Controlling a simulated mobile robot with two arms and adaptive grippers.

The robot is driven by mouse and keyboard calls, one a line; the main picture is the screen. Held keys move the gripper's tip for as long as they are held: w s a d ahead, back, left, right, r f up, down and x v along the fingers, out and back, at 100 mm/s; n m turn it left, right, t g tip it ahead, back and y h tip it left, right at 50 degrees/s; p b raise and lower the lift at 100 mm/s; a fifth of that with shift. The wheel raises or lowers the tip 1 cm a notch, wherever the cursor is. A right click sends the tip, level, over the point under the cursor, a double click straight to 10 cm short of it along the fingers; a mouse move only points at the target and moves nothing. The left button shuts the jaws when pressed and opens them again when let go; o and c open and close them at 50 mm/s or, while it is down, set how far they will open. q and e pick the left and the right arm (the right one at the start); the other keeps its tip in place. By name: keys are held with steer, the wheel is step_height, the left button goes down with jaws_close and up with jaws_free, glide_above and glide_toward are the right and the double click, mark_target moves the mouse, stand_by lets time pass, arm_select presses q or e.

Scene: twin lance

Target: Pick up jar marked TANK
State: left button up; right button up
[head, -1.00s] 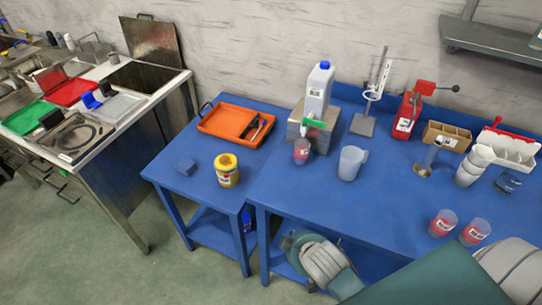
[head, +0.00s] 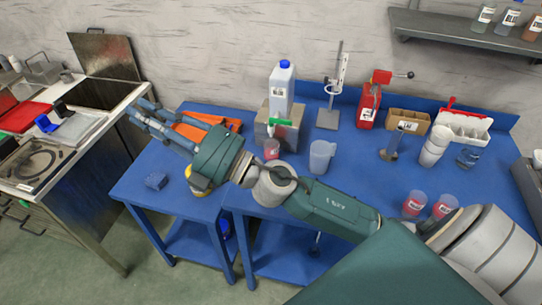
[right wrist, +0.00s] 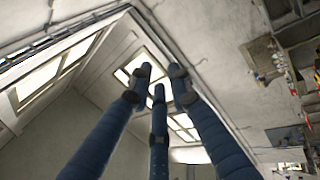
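Three labelled jars with red contents stand on the blue table: one by the dispenser (head: 272,149), and two at the front right, a left one (head: 414,204) and a right one (head: 445,207). Their label text is too small to read, so I cannot tell which says TANK. A yellow jar (head: 199,186) is mostly hidden behind my right wrist. My right gripper (head: 148,116) is raised at the left, above the orange tray, away from the red jars. In the right wrist view its fingers (right wrist: 158,85) are spread and empty, pointing upward. My left gripper is out of view.
An orange tray (head: 226,122), a white bottle with blue cap (head: 282,90), a translucent pitcher (head: 320,157), a red press (head: 369,105) and stacked cups (head: 435,146) stand on the tables. A shelf (head: 450,33) overhangs at right.

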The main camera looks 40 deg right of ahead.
steer(key=s+a+f+n+g+y, duration=0.1)
steer(key=s+a+n+g+y, duration=0.15)
steer(key=a+n+g, duration=0.35)
steer(key=n+g+h, duration=0.6)
steer(key=g+h, duration=0.1)
steer(key=h, duration=0.9)
glide_toward(265, 150)
steer(key=p+x, duration=0.4)
steer(key=x, duration=0.5)
steer(key=shift+a, duration=0.1)
steer(key=shift+f, duration=0.2)
jaws_close()
